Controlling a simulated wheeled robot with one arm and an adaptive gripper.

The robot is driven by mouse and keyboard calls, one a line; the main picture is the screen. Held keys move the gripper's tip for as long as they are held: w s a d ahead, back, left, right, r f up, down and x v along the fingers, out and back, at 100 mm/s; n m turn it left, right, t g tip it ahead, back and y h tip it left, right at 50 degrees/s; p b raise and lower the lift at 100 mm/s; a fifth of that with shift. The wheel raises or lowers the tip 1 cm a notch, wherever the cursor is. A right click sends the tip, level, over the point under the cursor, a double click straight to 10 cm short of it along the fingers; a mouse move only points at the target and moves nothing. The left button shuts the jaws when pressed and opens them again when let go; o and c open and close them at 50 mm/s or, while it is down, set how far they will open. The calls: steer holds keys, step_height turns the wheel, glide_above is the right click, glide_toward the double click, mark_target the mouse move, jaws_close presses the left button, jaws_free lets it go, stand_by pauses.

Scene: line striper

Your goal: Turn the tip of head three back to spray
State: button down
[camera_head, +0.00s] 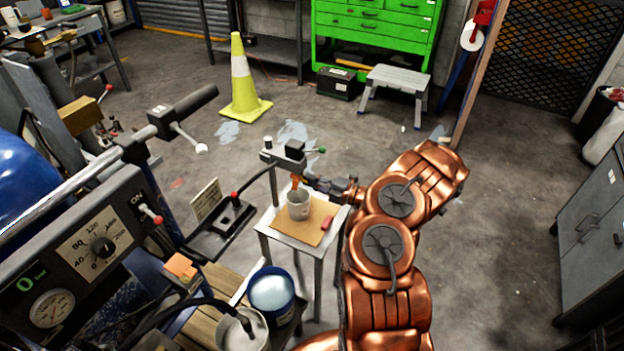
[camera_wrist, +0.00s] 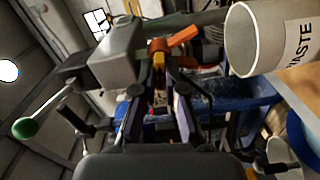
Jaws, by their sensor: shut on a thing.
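Head three is a grey spray head (camera_head: 284,155) with a green-knobbed lever, on a post above a small table. Its orange tip (camera_head: 296,181) hangs under the head. In the wrist view the head's grey body (camera_wrist: 118,55) is left of the orange tip (camera_wrist: 182,37), whose wing slants up to the right. My gripper (camera_wrist: 160,82) is shut on the tip's lower part, between its two fingers. In the head view my gripper (camera_head: 308,181) reaches in from the right, and its fingertips are small and partly hidden. The tip's spray marking cannot be read.
A white waste cup (camera_head: 299,205) stands on cardboard on the small table (camera_head: 271,240), just below the tip. It is close on the right in the wrist view (camera_wrist: 243,40). Paint buckets (camera_head: 272,290) and the striper's control panel (camera_head: 88,243) are to the left. Floor to the right is clear.

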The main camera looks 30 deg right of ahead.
steer(key=shift+a+m+p, duration=0.1)
steer(key=shift+m+p, duration=0.8)
steer(key=shift+m, duration=2.8)
steer(key=m, duration=0.4)
steer(key=shift+w+m+p, duration=0.1)
steer(key=shift+m+p, duration=0.2)
steer(key=c, duration=0.6)
jaws_free()
steer(key=p+v, duration=0.2)
steer(key=v, duration=0.5)
